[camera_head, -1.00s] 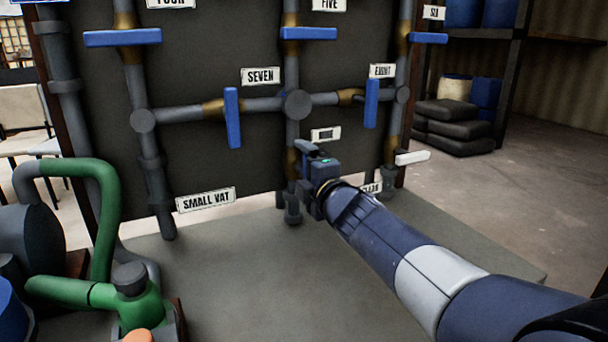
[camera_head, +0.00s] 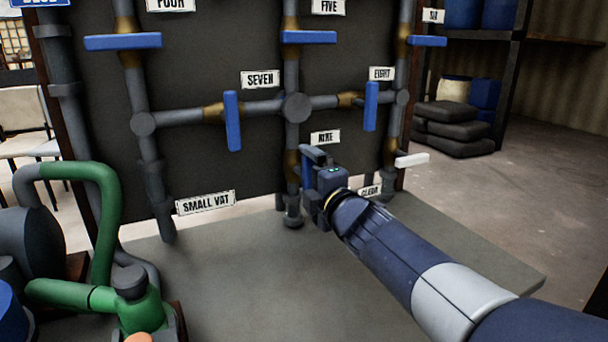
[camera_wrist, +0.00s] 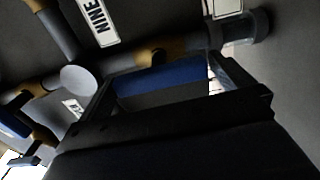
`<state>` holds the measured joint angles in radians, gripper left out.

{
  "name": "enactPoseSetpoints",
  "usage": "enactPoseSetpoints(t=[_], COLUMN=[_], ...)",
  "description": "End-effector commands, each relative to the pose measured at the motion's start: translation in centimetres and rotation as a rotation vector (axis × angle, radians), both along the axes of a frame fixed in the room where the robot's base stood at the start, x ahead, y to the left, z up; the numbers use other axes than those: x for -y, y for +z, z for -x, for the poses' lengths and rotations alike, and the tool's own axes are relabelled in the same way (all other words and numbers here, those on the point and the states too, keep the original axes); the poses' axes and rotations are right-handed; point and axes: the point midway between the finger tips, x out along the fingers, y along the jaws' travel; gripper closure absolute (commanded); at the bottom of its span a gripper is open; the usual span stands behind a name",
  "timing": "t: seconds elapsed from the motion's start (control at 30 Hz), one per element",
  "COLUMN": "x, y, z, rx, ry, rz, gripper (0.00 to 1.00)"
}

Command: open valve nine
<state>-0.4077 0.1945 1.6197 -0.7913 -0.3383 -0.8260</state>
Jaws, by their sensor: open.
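The "NINE" label (camera_head: 325,137) hangs below the middle pipe junction, and it also shows in the wrist view (camera_wrist: 97,20). Valve nine has a brass body (camera_wrist: 150,58) and a blue bar handle (camera_wrist: 160,79). In the wrist view the handle runs roughly along its pipe and lies between my fingers. In the head view only a narrow blue strip (camera_head: 308,173) shows beside my gripper, which covers most of the valve. My gripper (camera_head: 314,158) is open around the handle; whether a finger touches it I cannot tell. It also shows in the wrist view (camera_wrist: 165,90).
Valve seven's blue handle (camera_head: 232,121) and valve eight's blue handle (camera_head: 370,107) stand upright nearby. The "SMALL VAT" label (camera_head: 206,203) is at lower left. A green pump (camera_head: 140,300) stands at front left.

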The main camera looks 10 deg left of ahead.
Motion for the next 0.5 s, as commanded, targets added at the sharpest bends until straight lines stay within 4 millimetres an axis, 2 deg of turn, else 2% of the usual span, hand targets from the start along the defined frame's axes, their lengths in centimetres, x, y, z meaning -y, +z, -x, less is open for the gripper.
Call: enactPoseSetpoints(t=[0.1, 0.3, 0.5], x=[1.5, 3.6, 4.7], y=[0.3, 0.2, 0.1], z=[2.0, 4.7, 6.2], rx=[0.001, 0.0, 0.001], ry=[-0.001, -0.001, 0.0], rz=[-0.001, 0.0, 0.001], gripper=[0.0, 0.0, 0.0])
